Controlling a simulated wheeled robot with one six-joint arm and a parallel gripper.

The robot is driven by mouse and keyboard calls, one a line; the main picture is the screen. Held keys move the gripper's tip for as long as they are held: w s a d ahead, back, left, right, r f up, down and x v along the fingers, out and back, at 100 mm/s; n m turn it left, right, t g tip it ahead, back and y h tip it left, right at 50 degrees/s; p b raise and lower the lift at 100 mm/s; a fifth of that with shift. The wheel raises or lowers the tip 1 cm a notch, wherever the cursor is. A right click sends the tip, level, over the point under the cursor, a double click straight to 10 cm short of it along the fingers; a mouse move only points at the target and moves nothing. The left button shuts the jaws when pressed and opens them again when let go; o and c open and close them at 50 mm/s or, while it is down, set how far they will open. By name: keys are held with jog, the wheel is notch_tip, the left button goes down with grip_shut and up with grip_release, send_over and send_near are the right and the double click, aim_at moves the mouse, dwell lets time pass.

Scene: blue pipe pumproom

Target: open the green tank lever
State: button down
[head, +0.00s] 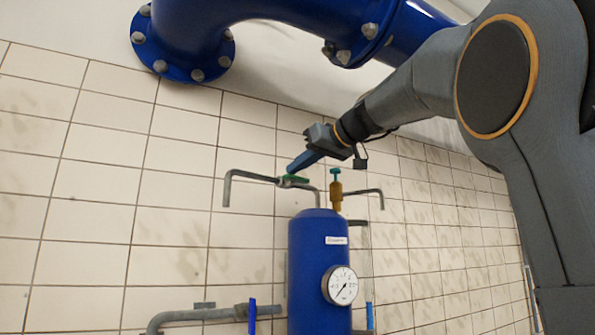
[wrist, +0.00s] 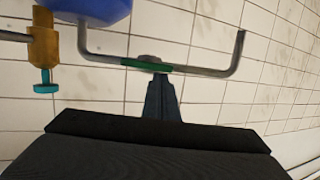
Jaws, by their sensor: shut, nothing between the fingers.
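The green lever (head: 293,179) sits on a grey pipe above the blue tank (head: 317,260). It lies about in line with the pipe in the wrist view (wrist: 135,64). My gripper (head: 291,170) is shut, with nothing held, and its tips are at the lever in the head view. In the wrist view the shut fingers (wrist: 158,82) end close to the lever's middle, by its grey hub. I cannot tell whether they touch it. The fingertips partly overlap the lever in the head view.
A brass valve with a teal knob (head: 336,190) stands on the tank, just right of the lever. A pressure gauge (head: 340,285) is on the tank's front. A blue lever (head: 252,316) is on a lower pipe. A large blue pipe (head: 260,14) runs above. The tiled wall (head: 110,190) is behind.

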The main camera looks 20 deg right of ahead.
jog(key=shift+w+f+b, duration=0.1)
jog(key=shift+f+b, duration=0.45)
jog(key=shift+b, duration=0.1)
jog(key=shift+f, duration=0.15)
jog(key=s+d+r, duration=0.4)
jog(key=s+r, duration=0.3)
jog(key=s, duration=0.2)
jog(key=shift+r, duration=0.4)
jog(key=shift+d, duration=0.1)
